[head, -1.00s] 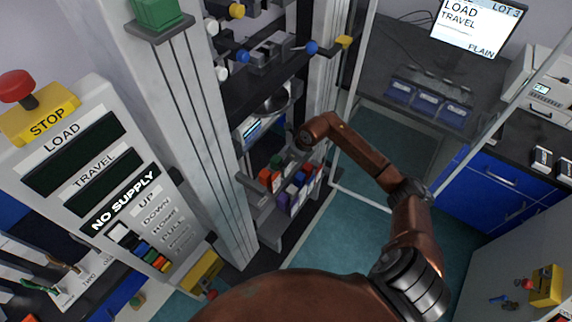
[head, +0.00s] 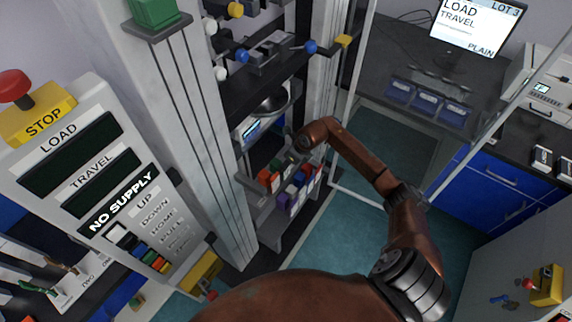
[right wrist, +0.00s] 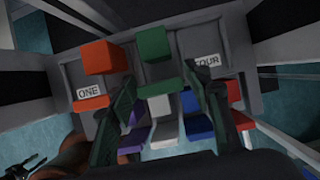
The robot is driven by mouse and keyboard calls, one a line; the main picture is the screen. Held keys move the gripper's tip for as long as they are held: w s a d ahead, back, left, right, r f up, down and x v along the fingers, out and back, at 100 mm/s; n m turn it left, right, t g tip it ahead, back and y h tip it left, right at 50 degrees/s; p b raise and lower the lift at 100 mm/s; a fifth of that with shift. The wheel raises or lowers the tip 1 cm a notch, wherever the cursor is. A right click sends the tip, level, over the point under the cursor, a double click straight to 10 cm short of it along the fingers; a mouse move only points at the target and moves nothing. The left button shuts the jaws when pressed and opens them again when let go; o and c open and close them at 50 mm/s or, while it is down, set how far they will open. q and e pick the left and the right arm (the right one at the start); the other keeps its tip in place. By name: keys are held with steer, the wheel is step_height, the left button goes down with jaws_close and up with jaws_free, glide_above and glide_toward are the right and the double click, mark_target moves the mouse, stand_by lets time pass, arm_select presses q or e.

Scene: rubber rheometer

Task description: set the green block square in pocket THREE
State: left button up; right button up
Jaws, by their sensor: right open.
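The green block (right wrist: 152,44) stands in the rack (right wrist: 250,64) in the right wrist view, between the labels ONE (right wrist: 88,92) and FOUR (right wrist: 207,60). No label shows at its own place, so I cannot tell its pocket number or whether it sits square. My right gripper (right wrist: 165,105) is open, its two dark fingers spread in front of the rack, with the green block beyond the gap between them. Nothing is held. In the head view the rack is small and the right gripper is largely hidden by my arm. My left gripper is not in view.
A red block (right wrist: 98,57) stands left of the green one, above the ONE label. Purple, white, blue and red pieces (right wrist: 160,105) lie below in the right wrist view. Frame uprights (head: 185,130) flank the rack. A control panel (head: 95,165) reads NO SUPPLY.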

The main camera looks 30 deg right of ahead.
steer(key=p+v, duration=0.1)
steer(key=v, duration=1)
steer(key=shift+r, duration=0.35)
steer(key=shift+s, duration=0.1)
